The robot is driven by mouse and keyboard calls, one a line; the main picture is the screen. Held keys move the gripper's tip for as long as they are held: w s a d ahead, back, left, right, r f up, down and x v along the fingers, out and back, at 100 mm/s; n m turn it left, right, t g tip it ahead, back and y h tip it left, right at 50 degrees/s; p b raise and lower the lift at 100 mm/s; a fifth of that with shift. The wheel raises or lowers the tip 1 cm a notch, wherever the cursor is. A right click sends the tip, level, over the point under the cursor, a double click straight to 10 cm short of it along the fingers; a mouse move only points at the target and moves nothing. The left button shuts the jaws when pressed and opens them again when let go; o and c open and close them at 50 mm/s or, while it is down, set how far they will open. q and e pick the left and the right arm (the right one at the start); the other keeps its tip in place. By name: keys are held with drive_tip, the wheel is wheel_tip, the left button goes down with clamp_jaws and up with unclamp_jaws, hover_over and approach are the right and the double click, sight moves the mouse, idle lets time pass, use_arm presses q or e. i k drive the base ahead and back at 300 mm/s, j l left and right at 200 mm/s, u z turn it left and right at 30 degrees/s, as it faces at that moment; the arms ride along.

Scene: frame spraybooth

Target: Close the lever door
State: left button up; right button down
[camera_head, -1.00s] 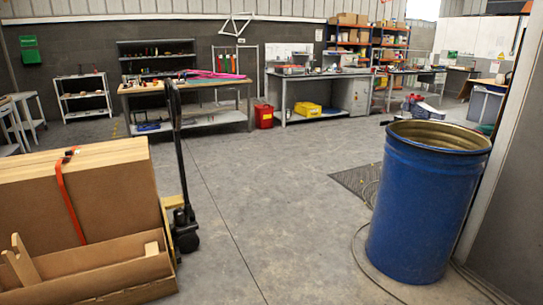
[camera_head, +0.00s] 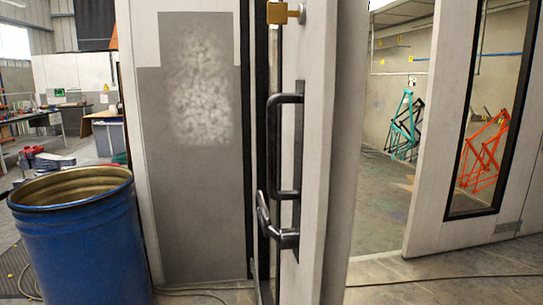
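A pale door (camera_head: 312,170) stands open in the middle of the head view, seen nearly edge-on. It carries a black pull handle (camera_head: 273,145) and, below it, a dark metal lever (camera_head: 265,220). A brass-coloured latch piece (camera_head: 283,13) shows near its top. To its right is an open doorway (camera_head: 385,210) into a booth room. A second pale door leaf (camera_head: 432,175) with a tall dark-framed window stands further right. Neither of my grippers shows in the view.
A blue drum (camera_head: 80,245) stands at the lower left, in front of a grey-white wall panel (camera_head: 195,215). A cable (camera_head: 450,281) runs along the floor at the right. Teal (camera_head: 404,125) and red (camera_head: 482,155) bicycle frames are inside the booth.

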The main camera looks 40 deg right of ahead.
sight(307, 135)
drive_tip(key=i+z, duration=0.2)
drive_tip(key=z, duration=0.2)
drive_tip(key=i+j+z, duration=0.15)
drive_tip(key=z, duration=0.2)
drive_tip(key=i+j+z, duration=0.1)
drive_tip(key=z, duration=0.3)
drive_tip(key=i+j+z, duration=0.15)
drive_tip(key=z, duration=0.2)
